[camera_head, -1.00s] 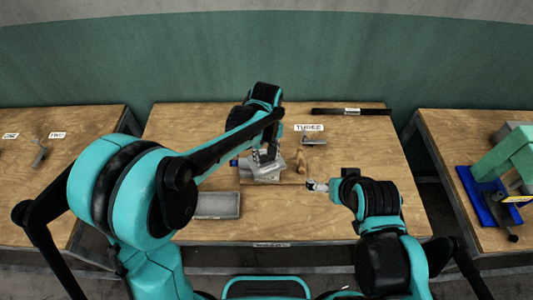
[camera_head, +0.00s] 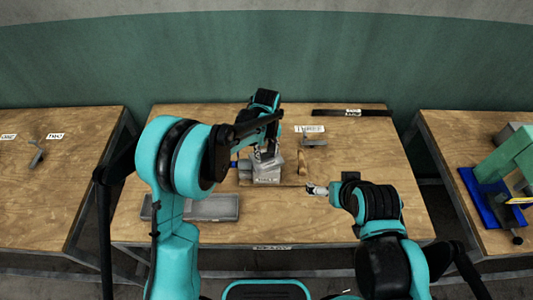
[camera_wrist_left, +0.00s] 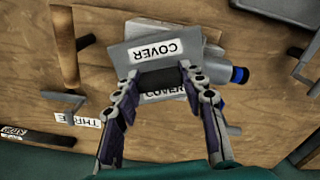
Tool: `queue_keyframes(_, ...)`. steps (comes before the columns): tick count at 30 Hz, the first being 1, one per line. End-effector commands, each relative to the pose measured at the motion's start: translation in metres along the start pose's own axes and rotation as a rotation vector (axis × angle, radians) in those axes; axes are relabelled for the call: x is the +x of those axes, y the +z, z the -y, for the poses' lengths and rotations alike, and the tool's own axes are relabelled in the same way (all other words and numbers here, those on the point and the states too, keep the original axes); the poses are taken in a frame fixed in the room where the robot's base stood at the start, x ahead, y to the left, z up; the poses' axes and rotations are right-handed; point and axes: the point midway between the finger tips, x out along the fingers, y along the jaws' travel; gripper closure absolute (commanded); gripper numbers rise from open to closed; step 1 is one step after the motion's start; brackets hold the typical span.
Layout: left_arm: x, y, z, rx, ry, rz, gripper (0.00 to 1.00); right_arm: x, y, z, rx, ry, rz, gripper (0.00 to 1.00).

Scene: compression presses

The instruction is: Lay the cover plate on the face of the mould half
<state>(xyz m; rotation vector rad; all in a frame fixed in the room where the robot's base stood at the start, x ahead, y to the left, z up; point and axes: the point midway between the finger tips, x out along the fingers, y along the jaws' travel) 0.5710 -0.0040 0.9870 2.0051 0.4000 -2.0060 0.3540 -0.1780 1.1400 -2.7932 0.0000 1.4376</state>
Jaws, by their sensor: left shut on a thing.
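My left gripper (camera_wrist_left: 165,100) has a finger on either side of a flat grey plate labelled COVER (camera_wrist_left: 120,60) and is shut on it. In the left wrist view the plate lies over a grey block, the mould half (camera_wrist_left: 210,68), hiding much of it; a second COVER label shows between the fingers. I cannot tell whether plate and block touch. In the head view my left gripper (camera_head: 264,152) is above the grey block (camera_head: 245,175) at the table's middle. My right gripper (camera_head: 317,189) is to the right of it, too small to read.
A grey tray (camera_head: 225,208) lies at the front left of the table. A wooden piece (camera_head: 302,178) stands right of the block. A small metal bracket (camera_head: 314,142) and a dark bar (camera_head: 330,112) are farther back. The right side of the table is clear.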

Motion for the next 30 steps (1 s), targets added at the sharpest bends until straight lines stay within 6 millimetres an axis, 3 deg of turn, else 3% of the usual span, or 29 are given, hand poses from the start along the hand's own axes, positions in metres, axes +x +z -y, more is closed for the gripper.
queue_keyframes(5,0.005,0.000,0.000,0.000,0.000,0.000,1.00,0.004,0.003,0.000,0.000,0.000,0.000,0.00)
queue_keyframes(6,0.004,0.000,0.000,0.000,0.000,0.000,0.49,0.003,0.002,0.000,0.000,0.000,0.000,0.00)
queue_keyframes(8,0.003,0.000,0.000,0.000,0.000,0.000,0.39,0.003,0.002,0.000,0.000,0.000,0.000,0.00)
queue_keyframes(20,-0.005,0.000,0.000,0.000,0.000,0.000,0.39,-0.002,-0.001,0.000,0.000,0.000,0.000,0.00)
queue_keyframes(30,-0.076,0.000,0.000,0.000,0.000,0.000,0.39,-0.011,-0.008,0.000,0.000,0.000,0.000,0.00)
